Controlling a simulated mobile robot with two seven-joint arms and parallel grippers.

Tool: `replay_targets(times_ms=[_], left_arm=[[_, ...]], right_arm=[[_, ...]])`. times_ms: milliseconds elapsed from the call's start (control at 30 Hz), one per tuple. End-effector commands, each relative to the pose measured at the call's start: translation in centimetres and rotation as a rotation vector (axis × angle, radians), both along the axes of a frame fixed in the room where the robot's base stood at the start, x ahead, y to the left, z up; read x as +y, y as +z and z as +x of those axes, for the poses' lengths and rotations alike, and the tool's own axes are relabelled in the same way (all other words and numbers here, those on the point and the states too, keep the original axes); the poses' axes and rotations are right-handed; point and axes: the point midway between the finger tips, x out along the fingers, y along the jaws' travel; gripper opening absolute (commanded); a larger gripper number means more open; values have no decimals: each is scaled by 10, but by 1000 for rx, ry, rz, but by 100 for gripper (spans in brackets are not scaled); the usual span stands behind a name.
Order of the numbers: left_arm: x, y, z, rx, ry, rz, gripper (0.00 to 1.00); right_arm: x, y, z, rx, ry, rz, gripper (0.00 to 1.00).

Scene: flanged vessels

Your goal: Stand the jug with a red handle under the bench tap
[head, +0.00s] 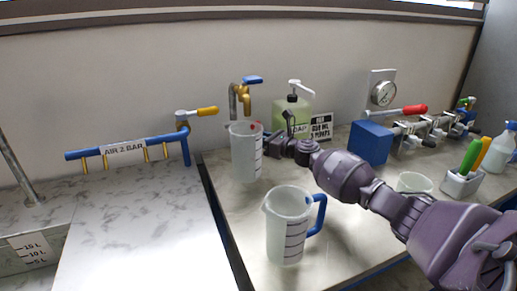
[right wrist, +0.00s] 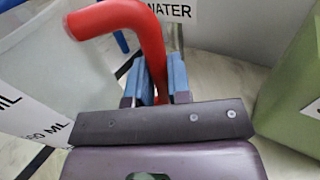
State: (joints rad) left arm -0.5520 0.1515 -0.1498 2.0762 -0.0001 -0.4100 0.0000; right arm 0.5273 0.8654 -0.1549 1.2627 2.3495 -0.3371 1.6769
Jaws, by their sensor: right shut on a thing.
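The jug with a red handle (head: 244,158) is a translucent measuring jug, upright near the back of the bench. The brass bench tap (head: 241,92) with a blue lever rises just behind and above its mouth. I cannot tell whether the spout is over the opening, or whether the jug's base touches the bench. My right gripper (head: 271,147) reaches in from the right and is shut on the red handle. The right wrist view shows the red handle (right wrist: 125,18) between the fingers (right wrist: 155,80), with the jug's wall (right wrist: 35,85) at left. My left gripper is out of view.
A blue-handled jug (head: 288,228) stands in front, left of my right arm. A green soap bottle (head: 293,113) and sign (head: 321,127) are behind the gripper. A blue box (head: 370,143) is to the right. A blue air pipe (head: 130,147) runs at left above clear counter.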

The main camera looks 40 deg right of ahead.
Motion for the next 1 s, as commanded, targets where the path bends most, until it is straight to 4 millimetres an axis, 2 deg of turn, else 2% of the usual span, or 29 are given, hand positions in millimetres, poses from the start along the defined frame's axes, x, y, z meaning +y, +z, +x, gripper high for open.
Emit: replay_targets(times_ms=[100, 200, 300, 533, 767, 800, 933, 1000], left_arm=[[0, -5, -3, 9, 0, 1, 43], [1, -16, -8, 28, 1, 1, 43], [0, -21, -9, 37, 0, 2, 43], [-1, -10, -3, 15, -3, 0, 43], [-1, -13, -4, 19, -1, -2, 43], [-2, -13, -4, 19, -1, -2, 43], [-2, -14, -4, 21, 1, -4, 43], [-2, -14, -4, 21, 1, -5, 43]], right_arm=[[4, 0, 9, -2, 1, 1, 0], [3, -23, 7, 6, 0, 3, 0], [3, -36, 7, 6, 1, 2, 0], [3, -34, 7, -2, 1, 0, 0], [3, -38, 7, -1, 1, 1, 0], [3, -38, 7, -1, 1, 0, 23], [3, -37, 7, -1, 1, 0, 43], [3, -37, 7, -1, 1, 0, 44]])
